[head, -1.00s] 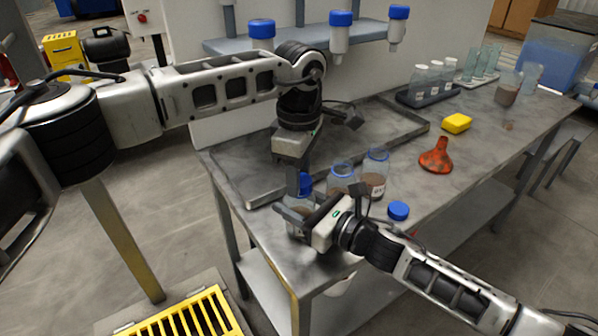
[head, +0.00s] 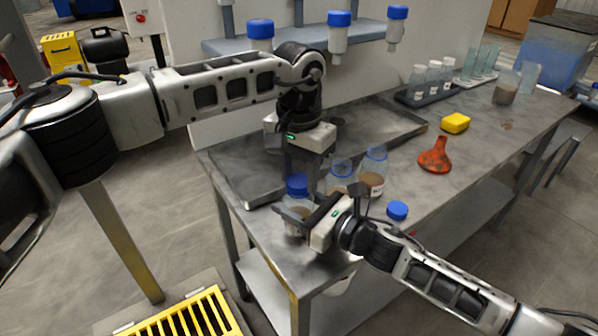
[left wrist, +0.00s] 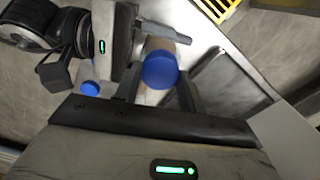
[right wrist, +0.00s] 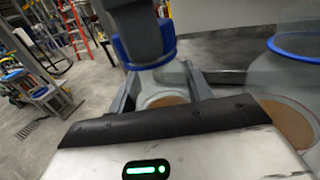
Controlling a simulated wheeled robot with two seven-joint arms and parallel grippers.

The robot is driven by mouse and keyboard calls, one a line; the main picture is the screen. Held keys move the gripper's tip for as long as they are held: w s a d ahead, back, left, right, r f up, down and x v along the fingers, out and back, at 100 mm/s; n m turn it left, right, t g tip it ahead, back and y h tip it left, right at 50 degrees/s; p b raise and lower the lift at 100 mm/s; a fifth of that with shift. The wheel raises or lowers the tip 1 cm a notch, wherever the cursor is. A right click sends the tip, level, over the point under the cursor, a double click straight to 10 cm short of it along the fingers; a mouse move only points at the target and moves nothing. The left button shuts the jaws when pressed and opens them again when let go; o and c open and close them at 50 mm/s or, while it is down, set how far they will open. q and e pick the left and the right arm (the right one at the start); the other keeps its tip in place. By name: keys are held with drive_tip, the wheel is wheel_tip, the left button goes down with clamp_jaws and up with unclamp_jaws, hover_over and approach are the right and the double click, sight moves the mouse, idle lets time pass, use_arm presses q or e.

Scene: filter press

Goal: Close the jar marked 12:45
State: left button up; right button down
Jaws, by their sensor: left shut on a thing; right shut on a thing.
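A jar (head: 296,222) with brown contents stands upright at the table's near left corner. My right gripper (head: 303,217) is shut around its body. A blue lid (head: 297,187) is at the jar's mouth, between the fingers of my left gripper (head: 301,178), which points down from above. The left wrist view shows the lid (left wrist: 160,70) between both fingers; the right wrist view shows its blue edge (right wrist: 150,55) over the jar. I cannot tell how tightly it sits. The time on this jar is not readable. A second blue lid (head: 397,210) lies on the table.
Two open jars with blue rims stand close by, one nearer (head: 340,175) and one farther right (head: 373,172). A shallow metal tray (head: 245,190) lies behind.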

use_arm(q)
drive_tip(key=o, duration=0.9)
drive_tip(key=shift+r, duration=0.1)
drive_tip(key=shift+r, duration=2.2)
